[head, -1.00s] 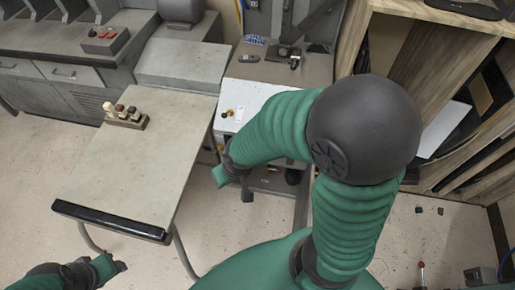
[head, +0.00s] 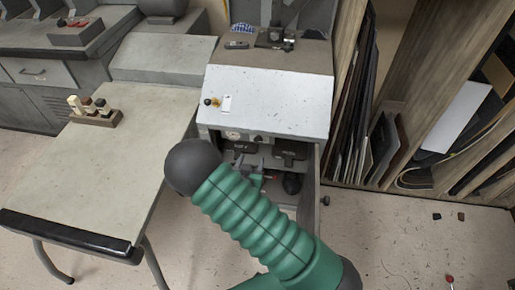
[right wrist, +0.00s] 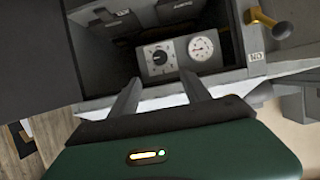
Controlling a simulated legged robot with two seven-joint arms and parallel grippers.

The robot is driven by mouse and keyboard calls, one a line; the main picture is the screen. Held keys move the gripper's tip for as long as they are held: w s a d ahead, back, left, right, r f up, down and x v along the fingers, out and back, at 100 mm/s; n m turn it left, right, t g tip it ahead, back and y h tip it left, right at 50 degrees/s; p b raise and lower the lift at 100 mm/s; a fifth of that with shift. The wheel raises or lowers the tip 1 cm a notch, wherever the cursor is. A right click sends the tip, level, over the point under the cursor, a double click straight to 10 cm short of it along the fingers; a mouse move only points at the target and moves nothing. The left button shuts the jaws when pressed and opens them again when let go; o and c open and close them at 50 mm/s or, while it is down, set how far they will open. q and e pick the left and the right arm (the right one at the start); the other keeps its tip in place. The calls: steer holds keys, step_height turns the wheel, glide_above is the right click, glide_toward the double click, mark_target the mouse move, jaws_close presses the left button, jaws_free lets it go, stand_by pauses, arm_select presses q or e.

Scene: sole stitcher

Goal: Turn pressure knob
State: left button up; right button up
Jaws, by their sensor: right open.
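The black pressure knob (right wrist: 160,57) sits on a small grey panel beside a round white gauge (right wrist: 202,47), inside an open compartment of the stitcher, in the right wrist view. The gauge also shows in the head view (head: 232,134) under the white sloped cover. My right gripper (right wrist: 161,78) is open and empty. Its two fingers point toward the panel, with the knob ahead between them and apparently apart from them. In the head view, green parts of the right gripper (head: 252,180) show in front of the compartment, partly hidden by my arm. My left gripper is out of view.
The white sloped cover (head: 265,100) overhangs the compartment. A yellow-ended lever (right wrist: 272,22) sticks out near the panel. A grey table (head: 90,180) with a small wooden block of stamps (head: 94,115) stands left. Shelves with leaning sheets (head: 385,150) stand right.

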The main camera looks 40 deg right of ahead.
mark_target(258, 141)
steer(key=b+x, duration=0.2)
steer(key=x, duration=0.5)
steer(key=b+x, duration=0.3)
steer(key=x, duration=0.5)
steer(key=shift+d+f, duration=0.15)
steer(key=shift+f, duration=0.15)
steer(key=shift+r, duration=0.1)
steer(key=shift+c, duration=0.4)
jaws_close()
